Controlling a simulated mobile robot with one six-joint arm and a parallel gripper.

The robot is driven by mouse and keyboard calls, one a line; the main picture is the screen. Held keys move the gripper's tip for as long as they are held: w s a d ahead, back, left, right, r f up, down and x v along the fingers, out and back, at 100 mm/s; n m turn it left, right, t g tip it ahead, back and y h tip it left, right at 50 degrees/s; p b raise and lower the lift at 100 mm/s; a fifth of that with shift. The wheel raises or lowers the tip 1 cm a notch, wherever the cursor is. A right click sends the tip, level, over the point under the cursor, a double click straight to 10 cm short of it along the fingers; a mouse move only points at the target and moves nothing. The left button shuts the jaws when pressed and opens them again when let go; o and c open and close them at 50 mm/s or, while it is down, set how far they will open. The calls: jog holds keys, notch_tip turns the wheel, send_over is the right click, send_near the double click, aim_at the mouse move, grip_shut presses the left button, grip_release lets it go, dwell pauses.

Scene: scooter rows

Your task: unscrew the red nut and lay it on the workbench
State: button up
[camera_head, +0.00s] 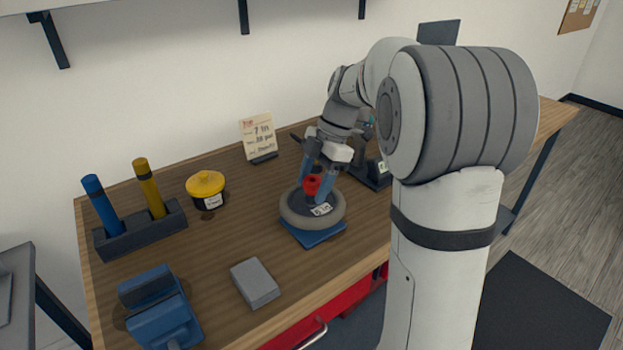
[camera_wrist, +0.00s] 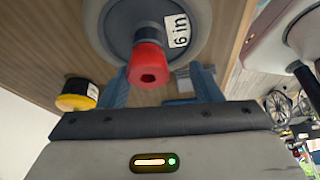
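The red nut (camera_head: 312,184) sits at the middle of a grey wheel (camera_head: 290,214) with a "6 in" label, which lies on a blue base (camera_head: 318,237) on the workbench (camera_head: 215,244). In the wrist view the nut (camera_wrist: 148,66) stands out from the wheel hub (camera_wrist: 190,65). My gripper (camera_head: 315,190) is above the wheel, its two blue fingers apart on either side of the nut. In the wrist view the gripper (camera_wrist: 163,88) is open, with gaps beside the nut, which is closer to the left finger. Contact with the wheel is unclear.
A holder (camera_head: 140,232) with blue and yellow cylinders, a yellow-lidded pot (camera_head: 206,188) and a note card (camera_head: 258,137) stand to the left and back. A blue vise (camera_head: 160,306) and grey block (camera_head: 255,282) are at the front left. Bare wood lies between the pot and block.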

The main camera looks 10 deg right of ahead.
jog(key=shift+o, duration=0.9)
jog(key=shift+r, duration=0.1)
jog(key=shift+w+d+r, duration=0.1)
jog(key=shift+w+r, duration=0.05)
jog(key=shift+r, duration=0.05)
jog(key=s+v, duration=0.1)
jog(key=v, duration=0.6)
jog(key=shift+w+p, duration=0.3)
jog(key=shift+w, duration=0.1)
jog(key=shift+r, duration=0.1)
